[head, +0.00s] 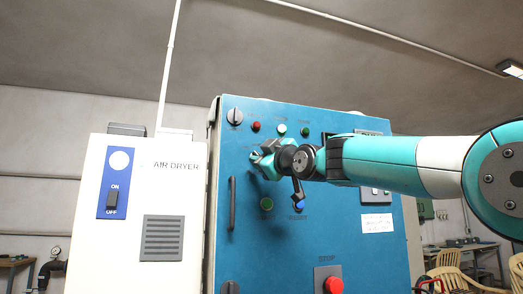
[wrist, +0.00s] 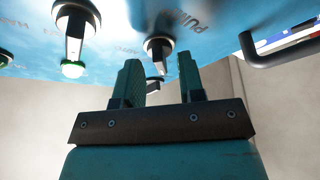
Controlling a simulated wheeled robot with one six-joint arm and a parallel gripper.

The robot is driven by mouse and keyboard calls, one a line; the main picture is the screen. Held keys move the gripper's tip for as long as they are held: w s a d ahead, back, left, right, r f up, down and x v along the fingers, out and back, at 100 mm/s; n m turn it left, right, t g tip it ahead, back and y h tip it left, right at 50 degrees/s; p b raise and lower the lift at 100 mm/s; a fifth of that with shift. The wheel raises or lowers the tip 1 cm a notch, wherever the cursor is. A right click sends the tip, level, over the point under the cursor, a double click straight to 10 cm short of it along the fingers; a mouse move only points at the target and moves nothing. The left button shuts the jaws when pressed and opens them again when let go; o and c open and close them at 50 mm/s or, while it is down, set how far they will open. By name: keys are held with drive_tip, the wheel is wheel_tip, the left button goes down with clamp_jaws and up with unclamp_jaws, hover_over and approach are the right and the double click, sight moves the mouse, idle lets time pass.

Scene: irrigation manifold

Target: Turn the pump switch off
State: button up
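I see no clear contact between the fingers and the handle. In the head view my gripper (head: 262,158) is close to the panel's upper left part and hides most of the switch there.
Another selector (wrist: 76,22) and a lit green lamp (wrist: 72,69) are left of it in the wrist view. A door handle (head: 232,203), green button (head: 267,204) and red stop button (head: 333,285) are on the panel. The white air dryer (head: 90,240) stands left.

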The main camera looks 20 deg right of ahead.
drive_tip(key=shift+w+a+r, duration=0.1)
drive_tip(key=shift+w, duration=0.35)
drive_tip(key=shift+c, duration=0.2)
drive_tip(key=shift+s, duration=0.1)
clamp_jaws()
drive_tip(key=shift+a+m+t+h+b, duration=0.1)
drive_tip(key=shift+m+t+h+b, duration=0.25)
drive_tip(key=shift+m+h+b, duration=1.1)
drive_tip(key=shift+a+m+t+h+p, duration=0.1)
drive_tip(key=shift+m+t+h, duration=0.35)
drive_tip(key=shift+m, duration=2.15)
drive_tip(key=shift+a+m+t+h+b, duration=0.1)
drive_tip(key=shift+m+t+h+b, duration=0.2)
drive_tip(key=shift+m+h+b, duration=1.2)
drive_tip(key=shift+m+y+p, duration=0.5)
drive_tip(key=shift+m+p, duration=0.25)
drive_tip(key=shift+r, duration=0.1)
